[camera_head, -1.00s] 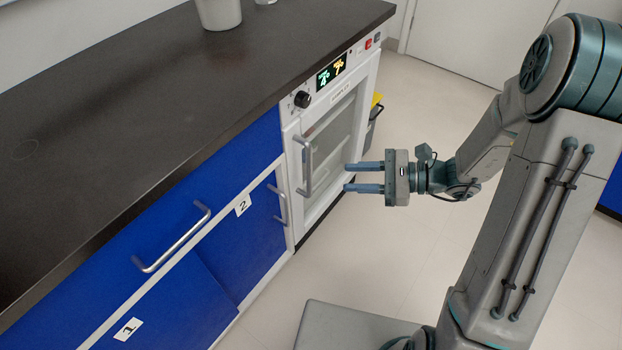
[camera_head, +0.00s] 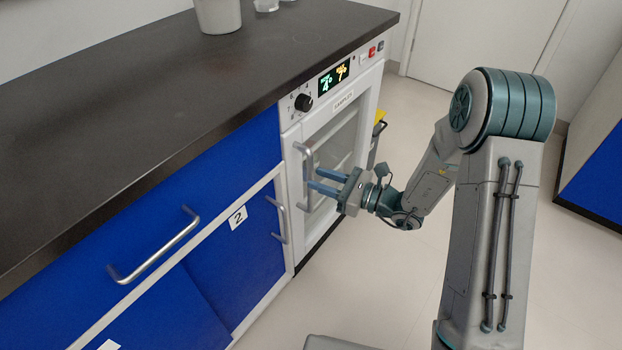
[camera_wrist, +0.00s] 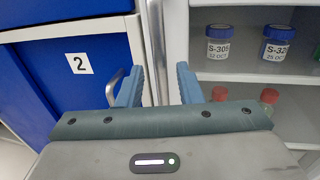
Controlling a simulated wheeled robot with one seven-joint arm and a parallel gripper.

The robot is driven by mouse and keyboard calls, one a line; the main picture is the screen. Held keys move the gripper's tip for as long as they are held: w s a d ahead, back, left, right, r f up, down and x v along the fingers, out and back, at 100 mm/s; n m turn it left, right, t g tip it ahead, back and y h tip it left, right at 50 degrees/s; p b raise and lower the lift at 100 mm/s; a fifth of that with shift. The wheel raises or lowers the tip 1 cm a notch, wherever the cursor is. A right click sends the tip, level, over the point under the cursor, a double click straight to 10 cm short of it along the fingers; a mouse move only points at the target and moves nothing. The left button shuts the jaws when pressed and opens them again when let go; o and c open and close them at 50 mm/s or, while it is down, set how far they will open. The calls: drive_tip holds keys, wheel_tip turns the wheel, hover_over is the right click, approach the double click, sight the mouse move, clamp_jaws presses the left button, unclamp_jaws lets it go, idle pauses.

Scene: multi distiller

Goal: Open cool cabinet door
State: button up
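The cool cabinet (camera_head: 360,111) is the white unit with a glass door under the counter's right end. Its door (camera_head: 335,150) looks shut. A vertical metal handle (camera_head: 298,148) is on the door's left side. My gripper (camera_head: 312,180) is at the handle's height, with its fingertips close to it. In the wrist view my gripper (camera_wrist: 160,75) is open, its two blue fingers apart. A vertical grey bar (camera_wrist: 153,45), which looks like the handle, shows between the fingers; I cannot tell whether either finger touches it.
Blue cabinet fronts with bar handles (camera_head: 155,250) and a label 2 (camera_head: 237,218) stand left of the cool cabinet. Labelled jars (camera_wrist: 218,42) are on a shelf behind the glass. A dark counter (camera_head: 150,110) runs above. The floor (camera_head: 400,270) to the right is clear.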

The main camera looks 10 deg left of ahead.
drive_tip(key=a, duration=0.3)
drive_tip(key=shift+w+a, duration=0.2)
drive_tip(key=shift+w, duration=0.15)
